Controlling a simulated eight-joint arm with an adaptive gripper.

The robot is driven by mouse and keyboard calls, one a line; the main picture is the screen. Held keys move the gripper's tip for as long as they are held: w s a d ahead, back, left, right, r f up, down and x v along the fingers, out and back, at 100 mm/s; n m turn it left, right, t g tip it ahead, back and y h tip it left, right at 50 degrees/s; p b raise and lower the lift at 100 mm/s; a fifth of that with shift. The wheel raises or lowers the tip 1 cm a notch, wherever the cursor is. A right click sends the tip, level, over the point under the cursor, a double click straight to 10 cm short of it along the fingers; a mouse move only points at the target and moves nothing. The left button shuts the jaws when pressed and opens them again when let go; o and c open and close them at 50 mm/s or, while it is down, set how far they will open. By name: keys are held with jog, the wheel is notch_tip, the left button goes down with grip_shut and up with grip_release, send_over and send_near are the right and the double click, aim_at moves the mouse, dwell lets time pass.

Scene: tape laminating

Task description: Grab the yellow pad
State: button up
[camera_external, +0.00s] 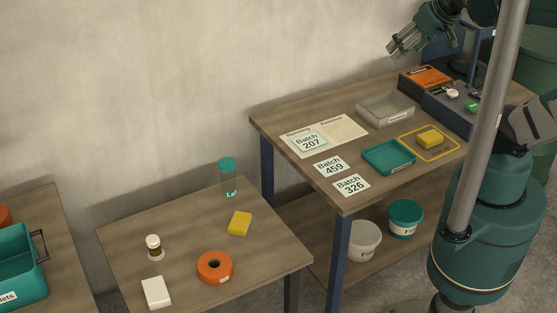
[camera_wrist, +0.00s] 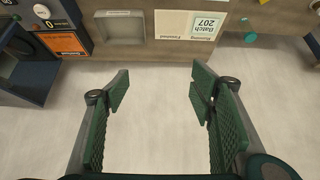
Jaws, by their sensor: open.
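Two yellow blocks show in the external view. One yellow pad (camera_external: 430,138) lies on the right workbench inside a yellow outlined square (camera_external: 405,142). Another yellow block (camera_external: 240,223) lies on the lower middle table; I cannot tell which one the task names. My gripper (camera_external: 396,47) is raised above the back of the workbench, well apart from both. In the wrist view my gripper (camera_wrist: 158,95) has its green fingers wide apart with nothing between them. Neither yellow block is clearly seen in the wrist view.
The middle table holds an orange tape roll (camera_external: 215,267), a teal-lidded jar (camera_external: 228,180), a small bottle (camera_external: 153,254) and a white block (camera_external: 156,292).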

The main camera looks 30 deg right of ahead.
jog(key=m+g+h+b, duration=0.3)
jog(key=m+g+b, duration=0.45)
jog(key=m, duration=0.95)
send_near(428, 137)
jog(key=shift+s+d+f+m+b, duration=0.15)
jog(key=shift+d+f+m+b, duration=0.15)
jog(key=shift+d, duration=0.15)
jog(key=shift+s+d+f+m+b, duration=0.2)
jog(key=shift+d+f+b, duration=0.1)
jog(key=shift+d, duration=0.15)
jog(key=shift+b+x, duration=0.45)
jog(key=shift+x, duration=0.8)
jog(key=shift+w, duration=0.1)
